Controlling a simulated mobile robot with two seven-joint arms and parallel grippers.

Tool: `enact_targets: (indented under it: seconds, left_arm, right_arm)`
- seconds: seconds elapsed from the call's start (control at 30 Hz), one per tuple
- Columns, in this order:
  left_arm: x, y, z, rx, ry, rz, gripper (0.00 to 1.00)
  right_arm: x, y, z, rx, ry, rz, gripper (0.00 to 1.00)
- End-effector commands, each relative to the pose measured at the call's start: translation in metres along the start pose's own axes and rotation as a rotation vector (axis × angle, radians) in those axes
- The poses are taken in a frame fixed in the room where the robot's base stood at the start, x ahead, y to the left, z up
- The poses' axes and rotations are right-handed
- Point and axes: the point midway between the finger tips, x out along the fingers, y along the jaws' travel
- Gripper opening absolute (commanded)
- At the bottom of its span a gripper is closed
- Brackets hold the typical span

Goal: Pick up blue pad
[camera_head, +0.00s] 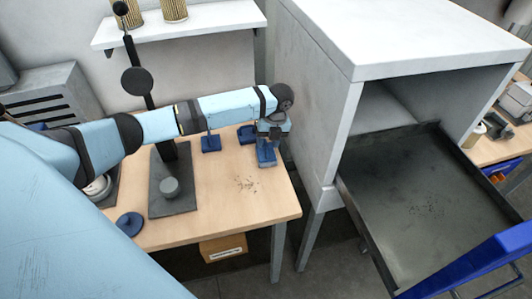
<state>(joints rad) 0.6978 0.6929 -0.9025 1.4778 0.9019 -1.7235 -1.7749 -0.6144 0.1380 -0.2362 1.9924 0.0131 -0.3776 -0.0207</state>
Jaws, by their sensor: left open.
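Several dark blue pads lie on the wooden table. One blue pad (265,158) is near the right edge, right below my left gripper (268,141). A second blue pad (211,143) lies to the left under my forearm. A third blue piece (245,134) is just left of the gripper. A round blue pad (129,223) with a knob lies near the front left edge. My left gripper is open and points down. Its fingers are small and partly merge with the pad below, so I cannot tell whether they touch it. My right gripper is not in view.
A dark stand (173,195) with a grey knob is on the table (225,215). To the right is a white cabinet (325,120) with a dark tray (420,200) extending out and a blue bar (480,265) at its front. A wall shelf (200,22) holds filter cartridges (174,10).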

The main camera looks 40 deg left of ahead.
Motion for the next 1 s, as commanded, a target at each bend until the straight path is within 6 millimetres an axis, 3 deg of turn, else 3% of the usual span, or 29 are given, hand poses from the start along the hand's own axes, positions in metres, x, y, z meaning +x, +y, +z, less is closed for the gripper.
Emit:
enact_targets:
  seconds: [0.17, 0.43, 0.63, 1.0]
  left_arm:
    - [0.022, 0.0, 0.0, 0.0, 0.0, 0.0, 0.41]
    - [0.026, 0.0, 0.0, 0.001, -0.001, -0.001, 0.41]
    - [0.026, 0.0, 0.0, 0.0, -0.001, -0.001, 0.0]
    - [0.024, 0.001, 0.001, 0.0, -0.002, -0.002, 0.0]
  right_arm:
    - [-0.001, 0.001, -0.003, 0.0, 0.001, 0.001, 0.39]
    - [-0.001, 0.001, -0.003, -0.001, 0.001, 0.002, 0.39]
    - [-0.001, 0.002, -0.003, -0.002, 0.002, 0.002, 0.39]
    - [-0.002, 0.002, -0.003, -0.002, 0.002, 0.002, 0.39]
